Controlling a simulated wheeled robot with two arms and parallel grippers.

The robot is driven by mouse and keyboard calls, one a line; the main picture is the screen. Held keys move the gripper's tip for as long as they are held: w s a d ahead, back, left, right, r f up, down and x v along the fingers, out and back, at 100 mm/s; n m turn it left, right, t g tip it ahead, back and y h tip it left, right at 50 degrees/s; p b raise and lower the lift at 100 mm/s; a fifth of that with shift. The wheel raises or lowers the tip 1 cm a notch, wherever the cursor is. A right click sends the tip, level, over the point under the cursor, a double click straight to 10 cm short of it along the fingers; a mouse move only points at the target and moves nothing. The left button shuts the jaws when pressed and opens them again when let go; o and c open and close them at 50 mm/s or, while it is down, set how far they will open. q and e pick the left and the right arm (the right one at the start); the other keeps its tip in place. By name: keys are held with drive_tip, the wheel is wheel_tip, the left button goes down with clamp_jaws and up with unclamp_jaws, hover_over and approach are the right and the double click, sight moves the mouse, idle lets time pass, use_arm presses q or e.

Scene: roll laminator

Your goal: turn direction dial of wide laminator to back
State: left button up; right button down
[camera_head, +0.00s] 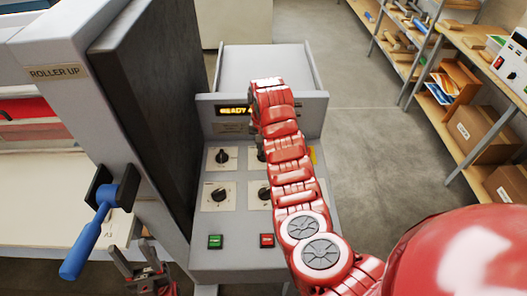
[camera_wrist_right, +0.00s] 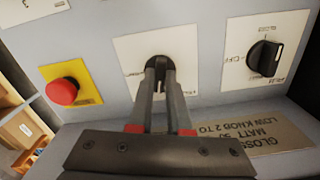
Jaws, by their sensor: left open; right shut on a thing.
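The wide laminator's control panel (camera_head: 240,225) has several black dials on white plates. My right gripper (camera_wrist_right: 160,72) is shut on one dial (camera_wrist_right: 158,88), the one between the red stop button and another dial; its plate lettering is mostly covered and I cannot read its setting. In the head view my red right arm covers most of that dial, in the upper right of the group. A dial to its left (camera_head: 222,156) and a lower-left dial (camera_head: 218,194) are clear; a lower-right dial (camera_head: 264,193) is partly hidden. My left gripper (camera_head: 138,262) is open and empty, below the blue-handled lever.
The blue lever (camera_head: 90,230) sticks out at left, close to my left gripper. A red mushroom button (camera_wrist_right: 62,91) is beside the held dial. Green (camera_head: 215,241) and red (camera_head: 267,240) buttons are at the panel's front. Shelves with boxes (camera_head: 480,130) stand right, beyond clear floor.

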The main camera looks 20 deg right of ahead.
drive_tip(key=m+b, duration=0.1)
drive_tip(key=m, duration=0.3)
drive_tip(key=shift+m, duration=0.3)
drive_tip(key=m+b, duration=0.2)
drive_tip(key=m, duration=0.1)
drive_tip(key=shift+f+m, duration=0.2)
drive_tip(key=shift+m, duration=0.1)
drive_tip(key=m+b, duration=0.5)
drive_tip(key=shift+r+m+b, duration=0.15)
drive_tip(key=shift+m+b, duration=0.85)
drive_tip(key=shift+b, duration=0.4)
drive_tip(key=c, duration=0.9)
unclamp_jaws()
drive_tip(key=shift+o, duration=0.2)
